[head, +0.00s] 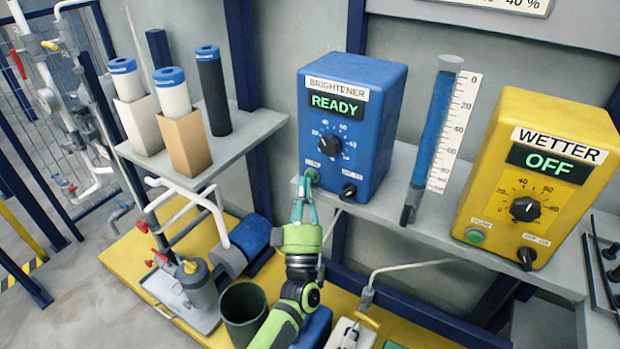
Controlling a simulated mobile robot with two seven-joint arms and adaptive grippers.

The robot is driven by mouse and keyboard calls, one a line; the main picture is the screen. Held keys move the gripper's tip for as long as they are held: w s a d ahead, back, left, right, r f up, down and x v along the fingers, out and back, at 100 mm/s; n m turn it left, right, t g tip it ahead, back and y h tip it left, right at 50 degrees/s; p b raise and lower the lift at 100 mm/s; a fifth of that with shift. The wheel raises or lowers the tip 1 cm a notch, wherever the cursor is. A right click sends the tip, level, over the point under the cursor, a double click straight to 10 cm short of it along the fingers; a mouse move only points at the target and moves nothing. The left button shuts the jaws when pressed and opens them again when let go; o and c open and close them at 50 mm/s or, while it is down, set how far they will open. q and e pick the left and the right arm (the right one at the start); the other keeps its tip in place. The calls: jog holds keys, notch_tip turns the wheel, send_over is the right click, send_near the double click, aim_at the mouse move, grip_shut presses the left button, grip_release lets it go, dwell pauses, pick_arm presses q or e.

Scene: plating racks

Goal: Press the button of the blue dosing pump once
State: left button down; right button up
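The blue dosing pump (375,100) stands on the grey shelf, labelled BRIGHTENER, with its display (335,104) reading READY in green. Its dial (329,144) is at the middle of the front and a black on-off knob (348,191) is at lower right. Its green button (312,175) is at the lower left of the front, partly hidden by my fingertips. My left gripper (304,184) reaches up from below with its fingers together and empty, the tips at or very near the button. I cannot tell whether they touch it. My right gripper is not in view.
A yellow pump (591,128) labelled WETTER, display OFF, stands to the right with its own green button (474,236). A blue-filled measuring tube (432,125) stands between the pumps. Filter cartridges (213,95) stand on the left shelf. Pipes and a dark bucket (243,303) are below.

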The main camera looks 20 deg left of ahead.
pick_arm(q)
jog(key=shift+w+d+b, duration=0.1)
jog(key=shift+w+b, duration=0.25)
jog(key=shift+w, duration=0.1)
dwell(0.6)
dwell(0.4)
jog(key=shift+s+a+p, duration=0.2)
jog(key=shift+s+p, duration=0.4)
jog(key=shift+s, duration=0.3)
jog(key=s+p, duration=0.1)
jog(key=s, duration=0.1)
jog(key=s+a+p, duration=0.1)
jog(key=s, duration=0.2)
jog(key=shift+p, duration=0.35)
